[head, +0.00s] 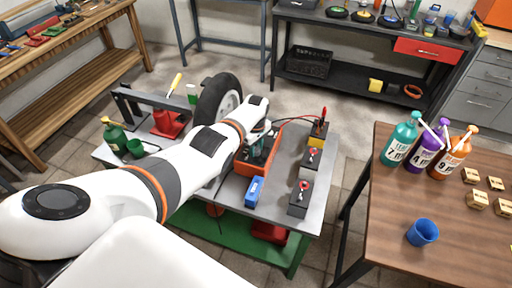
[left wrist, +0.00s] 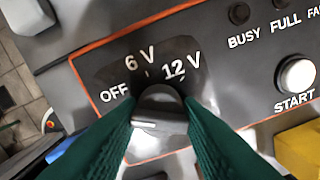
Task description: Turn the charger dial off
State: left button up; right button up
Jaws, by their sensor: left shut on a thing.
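The charger is an orange-edged box (head: 243,167) on the grey-topped workbench in the head view. My left gripper (head: 259,138) is over it, fingers pointing down. In the left wrist view, its green fingers (left wrist: 160,120) are shut on the dark dial knob (left wrist: 158,98), one on each side. The dial panel (left wrist: 110,72) reads OFF at left, 6 V at top and 12 V at right. Which mark the knob points to I cannot tell, as the fingers hide part of it. My right gripper is not in view.
A white START button (left wrist: 297,75) lies right of the dial. A blue box (head: 255,191) stands in front of the charger, and black batteries (head: 299,198) stand to its right. A wheel (head: 217,104) is behind. A wooden table (head: 440,255) with bottles is at right.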

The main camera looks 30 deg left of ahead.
pick_arm(q)
jog(key=o, duration=1)
jog(key=shift+c, duration=0.2)
jog(key=shift+r, duration=0.1)
jog(key=shift+r+p, duration=0.3)
jog(key=shift+r, duration=0.05)
notch_tip(320, 180, up, 4)
jog(key=shift+r+p, duration=0.25)
jog(key=shift+p, duration=1)
notch_tip(320, 180, up, 7)
jog(key=shift+f, duration=0.25)
